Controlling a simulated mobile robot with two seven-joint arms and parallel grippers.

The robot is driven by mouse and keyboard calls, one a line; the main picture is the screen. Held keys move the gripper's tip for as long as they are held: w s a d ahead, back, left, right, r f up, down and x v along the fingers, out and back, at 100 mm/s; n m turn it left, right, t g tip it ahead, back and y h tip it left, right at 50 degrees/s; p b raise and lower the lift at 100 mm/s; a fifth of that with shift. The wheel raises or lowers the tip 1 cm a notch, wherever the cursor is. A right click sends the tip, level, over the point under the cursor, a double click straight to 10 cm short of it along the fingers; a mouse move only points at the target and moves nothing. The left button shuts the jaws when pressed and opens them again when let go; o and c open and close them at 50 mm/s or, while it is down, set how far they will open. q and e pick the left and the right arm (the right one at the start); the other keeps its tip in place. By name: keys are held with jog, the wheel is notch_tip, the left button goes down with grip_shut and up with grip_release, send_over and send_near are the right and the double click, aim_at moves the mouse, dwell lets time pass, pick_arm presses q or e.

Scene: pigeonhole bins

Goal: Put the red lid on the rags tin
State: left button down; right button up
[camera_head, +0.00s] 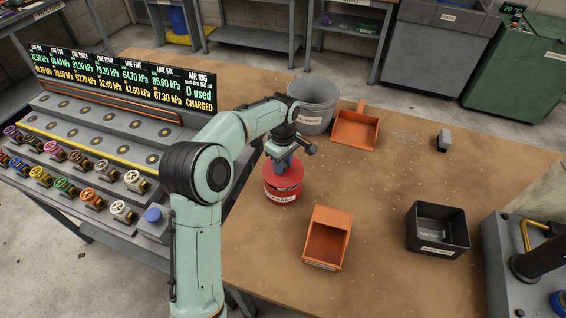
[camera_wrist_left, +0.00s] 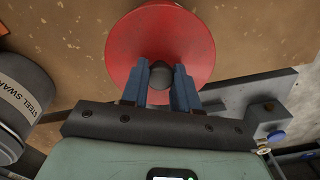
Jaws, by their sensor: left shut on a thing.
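The rags tin (camera_head: 283,196) is a red, round tin with a white label, standing upright on the brown bench top left of centre in the head view. The red lid (camera_head: 296,173) is level over the tin's mouth; I cannot tell whether it rests on the rim or hangs just above it. My left gripper (camera_head: 283,163) points down from above and is shut on the lid's dark knob (camera_wrist_left: 160,76). In the left wrist view the lid (camera_wrist_left: 160,32) shows as a red disc beyond the blue fingers, hiding the tin. My right gripper is not in view.
A grey bin (camera_head: 316,98) stands behind the tin, beside an orange scoop (camera_head: 356,130). A black bin (camera_head: 437,232) and a small grey block (camera_head: 444,141) are farther right. The bench between is clear.

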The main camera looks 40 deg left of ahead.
pick_arm(q)
jog(key=shift+f+b, duration=0.35)
jog(key=shift+f, duration=0.7)
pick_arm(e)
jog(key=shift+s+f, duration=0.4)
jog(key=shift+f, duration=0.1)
pick_arm(q)
jog(key=c, duration=1.2)
grip_release()
jog(key=shift+o, duration=0.2)
jog(key=o, duration=0.6)
jog(key=shift+c, duration=0.2)
jog(key=shift+r+p, duration=0.6)
jog(key=shift+r, duration=0.65)
jog(key=shift+r+p, duration=1)
jog(key=shift+r, duration=1.3)
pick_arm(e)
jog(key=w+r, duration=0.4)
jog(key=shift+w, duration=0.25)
